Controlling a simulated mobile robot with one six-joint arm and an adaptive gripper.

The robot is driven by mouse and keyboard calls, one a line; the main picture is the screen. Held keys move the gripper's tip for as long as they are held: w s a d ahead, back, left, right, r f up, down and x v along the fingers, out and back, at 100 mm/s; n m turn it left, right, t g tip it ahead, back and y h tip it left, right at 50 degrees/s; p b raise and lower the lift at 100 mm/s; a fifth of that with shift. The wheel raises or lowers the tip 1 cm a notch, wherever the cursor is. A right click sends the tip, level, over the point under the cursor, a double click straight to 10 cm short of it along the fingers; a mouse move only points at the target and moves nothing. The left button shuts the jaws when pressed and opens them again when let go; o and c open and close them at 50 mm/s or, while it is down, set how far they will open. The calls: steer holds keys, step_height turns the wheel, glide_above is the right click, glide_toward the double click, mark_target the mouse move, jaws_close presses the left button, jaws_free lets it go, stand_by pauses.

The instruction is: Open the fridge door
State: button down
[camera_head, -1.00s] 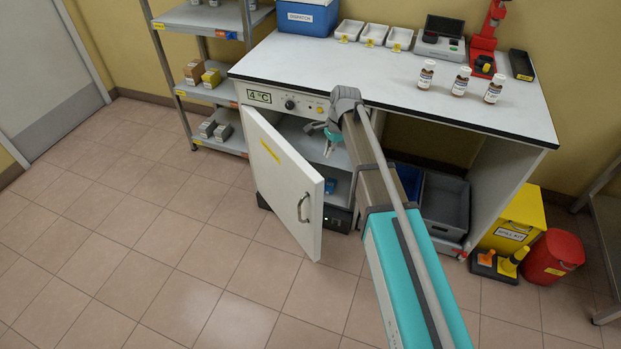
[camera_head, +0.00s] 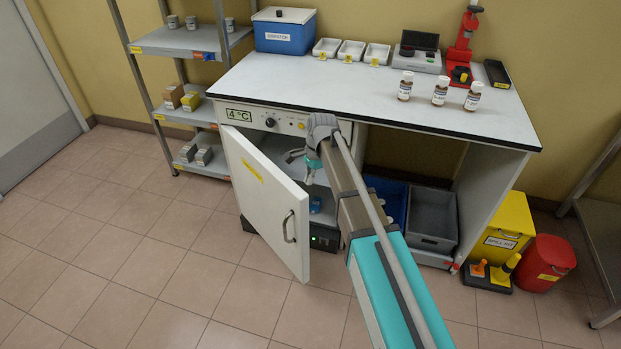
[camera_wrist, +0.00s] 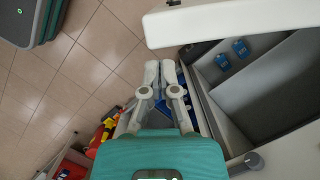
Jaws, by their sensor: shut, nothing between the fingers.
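The white fridge door (camera_head: 268,200) under the bench stands ajar, swung outward from its left side. Its grey handle (camera_head: 288,227) is on the front near the free edge. The fridge opening behind the door is partly hidden by the door and my arm. In the wrist view, a white panel edge (camera_wrist: 225,18), apparently the door, crosses the top right, with the grey interior (camera_wrist: 265,90) below it. My gripper (camera_wrist: 159,68) is shut and empty, inside the door beside the fridge opening, apart from the handle. It shows small in the head view (camera_head: 291,155).
Blue items (camera_wrist: 231,55) lie inside the fridge. A grey bin (camera_head: 432,215) stands under the bench to the right. A shelf rack (camera_head: 180,42) stands at left. A yellow box (camera_head: 500,222) and red bin (camera_head: 546,262) stand right. The floor in front is clear.

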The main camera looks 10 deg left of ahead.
mark_target(294, 197)
steer(key=shift+b+x, duration=1.95)
steer(key=shift+x, duration=0.3)
steer(key=shift+s+f+b, duration=0.2)
steer(key=shift+s+b, duration=0.25)
steer(key=shift+b, duration=0.2)
steer(key=shift+s+a, duration=1)
steer(key=shift+w+a+f, duration=0.1)
steer(key=shift+a+f, duration=0.3)
steer(key=shift+a, duration=0.2)
steer(key=shift+r, duration=0.1)
steer(key=shift+a+r, duration=0.15)
steer(key=shift+s+a, duration=0.55)
